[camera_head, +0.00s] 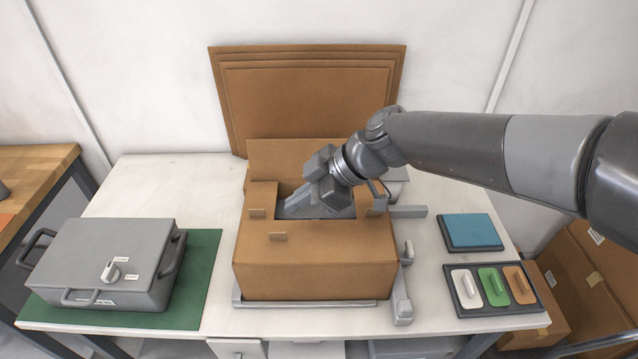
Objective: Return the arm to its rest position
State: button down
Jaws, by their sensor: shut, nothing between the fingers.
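My arm reaches in from the right edge of the head view across the table. My gripper (306,203) is over the opening of a brown cardboard box (315,274), angled down and to the left. The fingers look shut and nothing shows between them. The fingertips are close to the box opening; I cannot tell whether they are inside it or just above it. The box's back flap (275,158) stands up behind the gripper, and part of the opening is hidden by my gripper.
The box sits in a grey metal frame (403,300) on a white table (150,190). A grey case (100,262) rests on a green mat (205,275) at left. A blue pad (470,230) and a tray (462,308) of coloured handled blocks lie at right. Flat cardboard (310,100) leans behind.

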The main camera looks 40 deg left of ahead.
jog(key=v, duration=0.5)
jog(key=shift+w+d+r, duration=0.1)
jog(key=shift+w+r, duration=0.15)
jog(key=w+d+f+m+t+h, duration=0.1)
jog(key=w+d+m+t, duration=0.2)
jog(key=d, duration=0.5)
jog(key=w+d+f+m+t+h, duration=0.1)
jog(key=w+d+m+t+h, duration=0.15)
jog(key=d+m, duration=0.45)
jog(key=w+d+f+m+t+h, duration=0.1)
jog(key=w+d+m+t, duration=0.15)
jog(key=d, duration=0.65)
jog(key=s+d+m+t+h, duration=0.1)
jog(key=s+d+m, duration=0.1)
jog(key=d+m, duration=0.5)
jog(key=s+d+r+m+t+h, duration=0.1)
jog(key=d+m, duration=0.7)
jog(key=d, duration=0.8)
jog(key=shift+s+d+t, duration=0.15)
jog(key=shift+s+t, duration=0.55)
jog(key=shift+s, duration=0.35)
